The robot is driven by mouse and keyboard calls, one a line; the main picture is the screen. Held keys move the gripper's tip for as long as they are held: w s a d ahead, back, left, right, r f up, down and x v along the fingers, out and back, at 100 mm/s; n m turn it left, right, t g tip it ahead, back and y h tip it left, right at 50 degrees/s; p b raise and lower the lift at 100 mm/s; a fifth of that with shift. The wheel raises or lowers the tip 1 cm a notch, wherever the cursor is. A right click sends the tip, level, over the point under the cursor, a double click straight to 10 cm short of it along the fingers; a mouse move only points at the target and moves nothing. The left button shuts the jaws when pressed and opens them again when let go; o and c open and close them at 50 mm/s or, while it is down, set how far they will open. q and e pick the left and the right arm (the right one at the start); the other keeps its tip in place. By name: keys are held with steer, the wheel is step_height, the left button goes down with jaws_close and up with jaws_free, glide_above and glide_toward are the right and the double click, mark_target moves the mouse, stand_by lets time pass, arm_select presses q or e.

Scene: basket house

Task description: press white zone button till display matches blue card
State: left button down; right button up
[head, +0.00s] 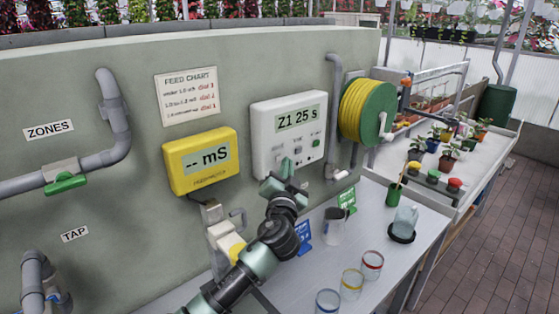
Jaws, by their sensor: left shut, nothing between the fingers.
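The white control box (262,128) is on the curved grey-green wall, and its display (299,118) reads "Z1 25 s". Small buttons sit below the display, including a green one (316,143) at the right. My left gripper (287,168) is shut and empty in front of the lower part of the box. It partly covers the button area, so I cannot tell whether it touches a button. The blue card (303,232) stands on the bench behind my left arm, its writing too small to read. My right gripper is not in view.
A yellow meter (203,160) reading "-- mS" hangs left of the box, below a feed chart (188,96). A green hose reel (368,112) is at the right. The bench (400,272) holds a green card (348,200), a grey jug (334,226) and several glasses.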

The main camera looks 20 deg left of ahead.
arm_select(q)
steer(key=shift+s+d, duration=0.1)
steer(key=shift+d, duration=0.1)
steer(key=s+d, duration=0.1)
steer(key=d, duration=0.1)
steer(key=s+d, duration=0.1)
steer(key=d, duration=0.1)
steer(key=shift+s+b, duration=0.35)
steer(key=shift+f, duration=0.1)
stand_by(0.6)
